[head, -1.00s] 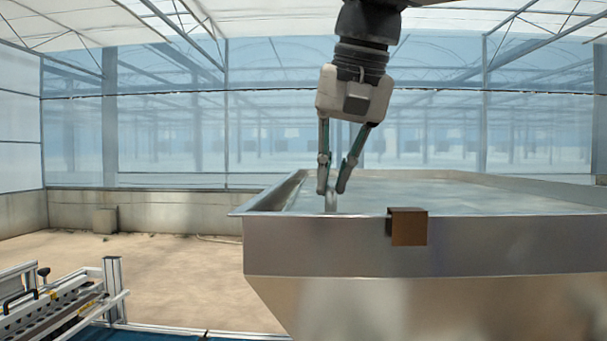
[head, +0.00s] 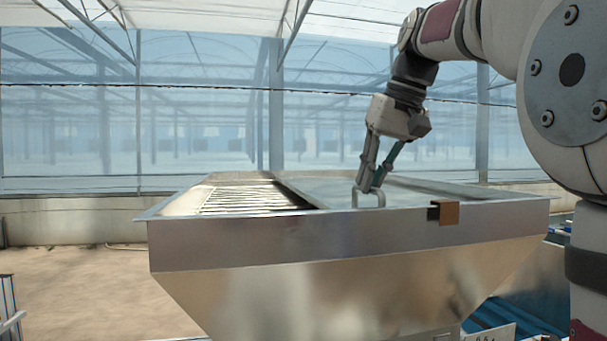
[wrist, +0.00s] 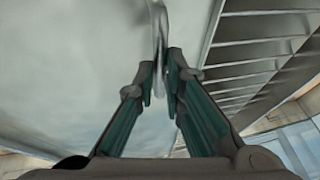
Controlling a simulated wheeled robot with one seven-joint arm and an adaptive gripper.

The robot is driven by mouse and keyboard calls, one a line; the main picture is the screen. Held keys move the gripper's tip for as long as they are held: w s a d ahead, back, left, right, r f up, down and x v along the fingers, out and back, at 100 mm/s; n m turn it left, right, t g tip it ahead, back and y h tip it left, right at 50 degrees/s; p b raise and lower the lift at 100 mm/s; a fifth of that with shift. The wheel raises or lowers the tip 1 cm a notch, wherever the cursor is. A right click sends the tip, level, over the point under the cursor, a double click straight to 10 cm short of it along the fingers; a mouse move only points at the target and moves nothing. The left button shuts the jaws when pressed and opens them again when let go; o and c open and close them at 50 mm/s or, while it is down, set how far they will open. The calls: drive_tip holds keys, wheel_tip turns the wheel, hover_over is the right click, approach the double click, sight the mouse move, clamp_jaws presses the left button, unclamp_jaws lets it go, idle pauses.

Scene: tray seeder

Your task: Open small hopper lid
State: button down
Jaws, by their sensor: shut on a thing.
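The small hopper (head: 300,245) is a metal bin with sloping lower walls in the middle of the head view. Its flat grey lid (head: 325,188) covers the right part of the top; the left part is uncovered and shows a slatted grate (head: 255,198). The lid also fills the left of the wrist view (wrist: 70,70). A bent metal handle (head: 381,199) stands up from the lid. My gripper (head: 370,188) points down at the handle, and in the wrist view its fingers (wrist: 166,85) are shut on the handle bar (wrist: 160,35).
A brown bracket (head: 445,212) hooks over the hopper's front rim, right of the handle. Grate slats (wrist: 245,75) show beside the lid in the wrist view. Bare floor (head: 80,290) lies left of the hopper.

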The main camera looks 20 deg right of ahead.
drive_tip(key=shift+s+d, duration=0.1)
drive_tip(key=shift+d, duration=0.2)
drive_tip(key=c, duration=1.7)
unclamp_jaws()
drive_tip(key=shift+o, duration=0.2)
drive_tip(key=v, duration=1.2)
